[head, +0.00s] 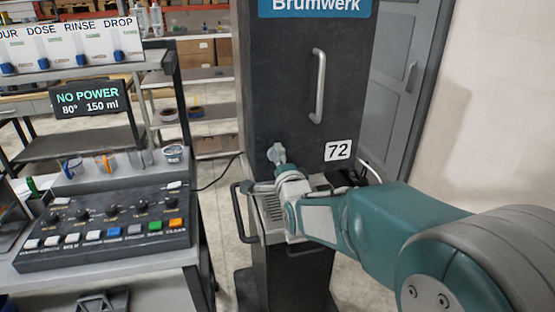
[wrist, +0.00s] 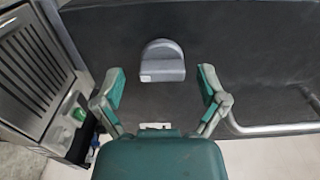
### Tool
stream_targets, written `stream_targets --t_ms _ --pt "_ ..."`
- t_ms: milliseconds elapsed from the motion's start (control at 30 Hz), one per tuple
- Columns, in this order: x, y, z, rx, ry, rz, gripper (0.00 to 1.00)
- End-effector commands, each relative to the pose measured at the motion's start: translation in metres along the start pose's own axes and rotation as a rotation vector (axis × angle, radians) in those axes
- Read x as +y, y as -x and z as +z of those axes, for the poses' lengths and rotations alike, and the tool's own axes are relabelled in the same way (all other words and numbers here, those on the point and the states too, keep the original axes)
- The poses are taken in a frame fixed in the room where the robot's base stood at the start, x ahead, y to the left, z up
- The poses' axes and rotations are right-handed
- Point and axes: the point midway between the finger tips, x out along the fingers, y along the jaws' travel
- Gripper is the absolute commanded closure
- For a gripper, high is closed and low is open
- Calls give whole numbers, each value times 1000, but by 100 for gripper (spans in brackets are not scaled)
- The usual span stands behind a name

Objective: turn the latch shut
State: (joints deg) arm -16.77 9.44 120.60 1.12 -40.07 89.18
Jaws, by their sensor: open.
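The latch (wrist: 162,60) is a grey, half-round knob on the dark front of the cabinet (head: 290,100). In the wrist view it sits at upper centre, with a small white mark at its lower left corner. In the head view the latch (head: 276,152) shows pale, just beyond my gripper (head: 281,166). In the wrist view my gripper (wrist: 161,88) is open and empty, with one green-padded finger to each side of the latch's lower edge. A gap shows between each finger and the latch. Depth to the panel is hard to tell.
A drip tray (wrist: 32,60) with side rails juts out below the latch. A control console (head: 105,225) and a "NO POWER" display (head: 90,101) stand at left.

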Motion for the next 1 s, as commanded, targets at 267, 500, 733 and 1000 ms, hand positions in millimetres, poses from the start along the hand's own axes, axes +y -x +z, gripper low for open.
stream_targets --t_ms 267,500,733,1000 --pt "0 -8 0 0 0 0 9" --pt "0 -8 0 0 0 0 66" --pt "1 -8 0 0 1 2 91" --pt "2 -8 0 0 49 5 91"
